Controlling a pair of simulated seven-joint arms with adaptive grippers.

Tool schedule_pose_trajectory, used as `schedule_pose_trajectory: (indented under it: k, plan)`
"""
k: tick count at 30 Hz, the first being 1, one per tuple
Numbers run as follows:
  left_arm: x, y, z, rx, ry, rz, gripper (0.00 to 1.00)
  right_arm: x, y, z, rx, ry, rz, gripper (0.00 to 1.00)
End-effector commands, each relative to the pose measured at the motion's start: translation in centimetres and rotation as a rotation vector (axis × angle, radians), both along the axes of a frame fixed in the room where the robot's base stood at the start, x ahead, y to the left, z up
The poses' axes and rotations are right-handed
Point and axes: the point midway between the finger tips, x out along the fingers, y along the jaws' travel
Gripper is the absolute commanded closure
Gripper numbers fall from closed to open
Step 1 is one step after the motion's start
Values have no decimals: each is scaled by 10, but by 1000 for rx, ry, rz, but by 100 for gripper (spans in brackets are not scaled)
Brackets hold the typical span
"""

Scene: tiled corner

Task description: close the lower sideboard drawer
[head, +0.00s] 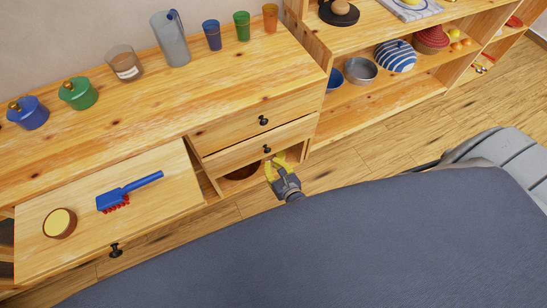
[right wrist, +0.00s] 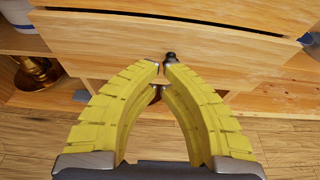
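The sideboard (head: 150,110) has two small drawers stacked at its right part. The upper drawer (head: 230,122) has a black knob. The lower drawer (head: 235,156) is beneath it, also with a black knob (head: 266,149). In the right wrist view the lower drawer front (right wrist: 110,72) fills the middle, with a narrow dark gap along its top edge; how far it stands out is hard to tell. My right gripper (head: 274,166) is in front of this drawer. Its yellow fingertips (right wrist: 163,68) are drawn nearly together beside the knob (right wrist: 171,57), holding nothing visible. My left gripper is not in view.
A wide drawer (head: 170,195) at the left stands open, holding a blue brush (head: 130,190) and a round brown container (head: 60,223). Pots, a pitcher (head: 170,40) and cups line the sideboard top. An open shelf (head: 350,118) with bowls stands right. Floor (head: 370,155) before it is clear.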

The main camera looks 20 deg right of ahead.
Motion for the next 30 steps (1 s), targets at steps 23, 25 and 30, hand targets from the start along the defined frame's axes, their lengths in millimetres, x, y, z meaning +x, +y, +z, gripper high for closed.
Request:
schedule_pose_trajectory:
  k: [23,25,30]
  plan:
    - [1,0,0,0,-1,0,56,99,3,-20,-1,0,0,100]
    - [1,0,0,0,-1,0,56,101,3,-19,-1,0,0,100]
    - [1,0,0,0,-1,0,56,102,3,-19,-1,0,0,100]
